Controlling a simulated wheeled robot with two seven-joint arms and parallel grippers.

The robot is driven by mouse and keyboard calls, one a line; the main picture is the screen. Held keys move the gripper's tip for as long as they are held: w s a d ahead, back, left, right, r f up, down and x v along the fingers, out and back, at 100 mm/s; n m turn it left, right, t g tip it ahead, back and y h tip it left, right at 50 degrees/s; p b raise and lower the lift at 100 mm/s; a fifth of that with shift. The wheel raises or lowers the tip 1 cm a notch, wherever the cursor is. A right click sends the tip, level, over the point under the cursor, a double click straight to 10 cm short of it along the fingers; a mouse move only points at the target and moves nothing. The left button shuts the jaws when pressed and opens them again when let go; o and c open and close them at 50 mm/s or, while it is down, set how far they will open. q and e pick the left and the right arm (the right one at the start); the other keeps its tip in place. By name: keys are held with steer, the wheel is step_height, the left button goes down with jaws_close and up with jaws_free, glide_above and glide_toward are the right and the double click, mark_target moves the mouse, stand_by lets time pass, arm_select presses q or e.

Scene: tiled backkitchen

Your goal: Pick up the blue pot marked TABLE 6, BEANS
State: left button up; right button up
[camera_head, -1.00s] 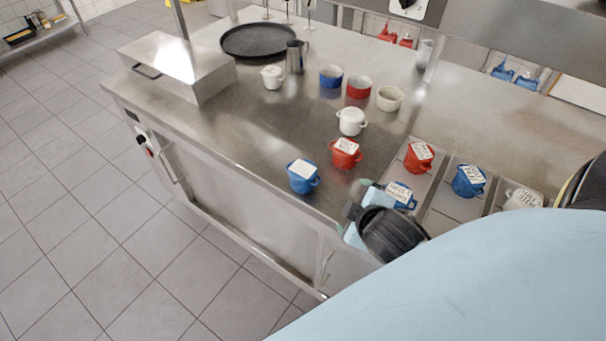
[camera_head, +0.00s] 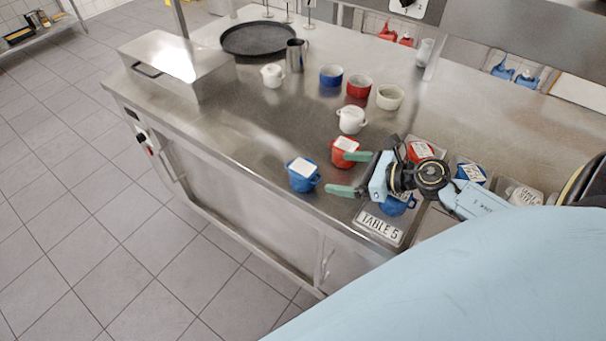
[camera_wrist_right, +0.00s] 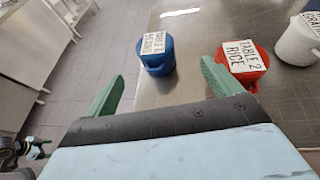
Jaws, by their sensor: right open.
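A blue pot (camera_head: 303,178) with a white label on its lid stands near the counter's front edge. In the wrist view this blue pot (camera_wrist_right: 158,64) shows beyond and between the fingertips; its label is too small to read surely. My right gripper (camera_head: 348,173) is open and empty, its green fingers pointing left towards the pot, with a gap between. In the wrist view the open right gripper (camera_wrist_right: 161,72) touches no pot.
A red pot (camera_head: 342,155), labelled TABLE 2 RICE, stands close behind the far finger. A white pot (camera_head: 351,121) is farther back. Under my right wrist, a blue pot (camera_head: 398,207) stands on a tray marked TABLE 5 (camera_head: 380,228). Counter left of the blue pot is clear.

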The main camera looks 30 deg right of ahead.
mark_target(298, 170)
steer(key=x, duration=0.7)
steer(key=shift+w+a+p, duration=0.15)
steer(key=shift+p, duration=0.2)
steer(key=shift+s+a+p+x, duration=0.1)
steer(key=shift+a+p+x, duration=0.1)
steer(key=shift+x, duration=1.3)
steer(key=shift+s+a+p+x, duration=0.1)
steer(key=shift+p+x, duration=0.1)
steer(key=shift+x, duration=1.25)
steer(key=c, duration=1.3)
